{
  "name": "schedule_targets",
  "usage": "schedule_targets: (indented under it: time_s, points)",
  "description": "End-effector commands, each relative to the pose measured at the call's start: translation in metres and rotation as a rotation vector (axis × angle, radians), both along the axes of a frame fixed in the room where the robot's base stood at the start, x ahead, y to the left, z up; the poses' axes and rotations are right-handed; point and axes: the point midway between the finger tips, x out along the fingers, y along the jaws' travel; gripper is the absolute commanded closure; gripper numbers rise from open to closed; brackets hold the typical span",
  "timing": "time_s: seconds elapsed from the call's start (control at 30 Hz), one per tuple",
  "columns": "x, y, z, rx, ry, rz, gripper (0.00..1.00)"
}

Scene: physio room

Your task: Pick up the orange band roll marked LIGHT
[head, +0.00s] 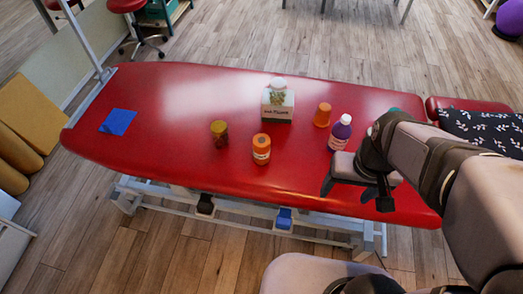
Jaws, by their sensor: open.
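An orange cylinder with a pale label band (261,149) stands upright near the front edge of the red treatment table (180,95). Its print is too small to read, so I cannot confirm the word LIGHT. A second, plainer orange cylinder (323,115) stands farther back to its right, with no readable marking. My gripper (356,196) is open and empty at the right part of the table, to the right of both orange cylinders and apart from them.
A dark amber jar (220,134), a carton (278,103) and a purple bottle with a white cap (341,132) stand nearby; the bottle is close to my gripper. A blue square (118,122) lies at left. A teal thing is partly hidden behind my arm. The table's left half is mostly clear.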

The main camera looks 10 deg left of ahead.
Motion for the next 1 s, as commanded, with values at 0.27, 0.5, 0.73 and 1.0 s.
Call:
schedule_targets:
  time_s: [0.27,0.5,0.73,1.0]
  points:
    - [0.064,0.059,-0.022,0.090,-0.224,0.081,0.32]
    - [0.137,0.140,-0.031,0.191,-0.548,0.132,0.32]
    - [0.184,0.203,-0.024,0.228,-0.874,0.120,0.32]
    - [0.197,0.240,-0.010,0.168,-1.225,0.056,0.32]
